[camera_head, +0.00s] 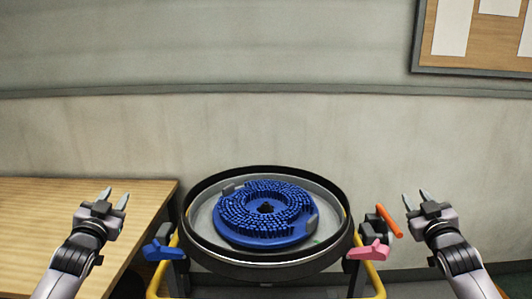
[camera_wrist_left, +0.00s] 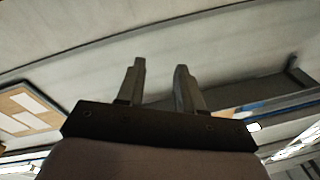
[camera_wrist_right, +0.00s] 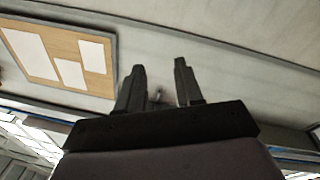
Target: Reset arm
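My left gripper (camera_head: 113,199) is raised at the left, over the wooden table in the head view. Its two fingers stand apart with nothing between them, as the left wrist view (camera_wrist_left: 160,85) also shows. My right gripper (camera_head: 415,201) is raised at the right, beside the orange lever. Its fingers are also apart and empty in the right wrist view (camera_wrist_right: 160,85). Between the arms, a blue bristle brush disc (camera_head: 268,213) lies in a round tank with a black rim (camera_head: 265,171). Neither gripper touches the tank or the brush.
A blue lever (camera_head: 164,250) is at the tank's left and a pink lever (camera_head: 367,250) at its right. An orange lever (camera_head: 389,221) sticks up near my right gripper. A yellow frame (camera_head: 380,284) surrounds the base. A wooden table (camera_head: 40,215) stands left; a notice board (camera_head: 470,70) hangs on the wall.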

